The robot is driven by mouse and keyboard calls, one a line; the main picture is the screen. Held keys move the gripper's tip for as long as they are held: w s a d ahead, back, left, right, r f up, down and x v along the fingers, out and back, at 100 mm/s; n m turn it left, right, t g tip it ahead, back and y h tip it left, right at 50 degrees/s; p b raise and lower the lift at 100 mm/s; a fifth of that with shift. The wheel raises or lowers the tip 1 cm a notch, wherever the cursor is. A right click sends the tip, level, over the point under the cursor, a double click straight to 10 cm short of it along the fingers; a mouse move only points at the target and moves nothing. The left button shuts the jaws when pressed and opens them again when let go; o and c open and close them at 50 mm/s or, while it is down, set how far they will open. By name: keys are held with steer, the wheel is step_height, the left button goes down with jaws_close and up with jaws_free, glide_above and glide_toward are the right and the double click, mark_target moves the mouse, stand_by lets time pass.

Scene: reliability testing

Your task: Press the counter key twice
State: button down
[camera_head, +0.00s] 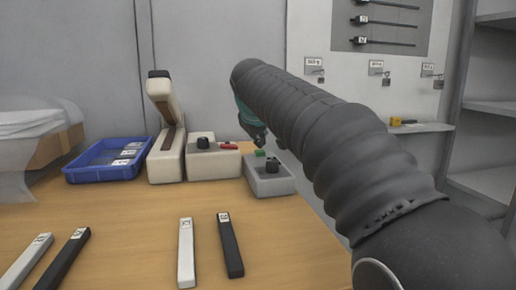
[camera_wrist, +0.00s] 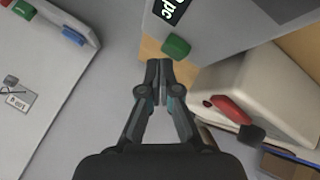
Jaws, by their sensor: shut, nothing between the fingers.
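A small grey box (camera_head: 270,182) stands at the table's far right edge, with a black knob (camera_head: 272,165) and a green key (camera_head: 260,153) on it. In the wrist view the grey box (camera_wrist: 225,25) is at the top, with a black display reading "pc" (camera_wrist: 172,9) and the green key (camera_wrist: 176,46). My gripper (camera_wrist: 166,64) is shut and empty, its tips just below the green key in that view. In the head view my gripper (camera_head: 258,138) is above and behind the key, partly hidden by my arm. Contact cannot be told.
A beige device (camera_head: 215,163) with a red key (camera_head: 228,146) and a lever arm (camera_head: 160,100) stands left of the grey box. A blue tray (camera_head: 95,175) is farther left. Black and white bars (camera_head: 230,250) lie in front. A shelf (camera_head: 420,128) is behind.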

mark_target(259, 151)
steer(key=shift+r, duration=0.35)
steer(key=shift+r, duration=0.1)
step_height(259, 151, up, 5)
steer(key=p, duration=0.5)
stand_by(0.6)
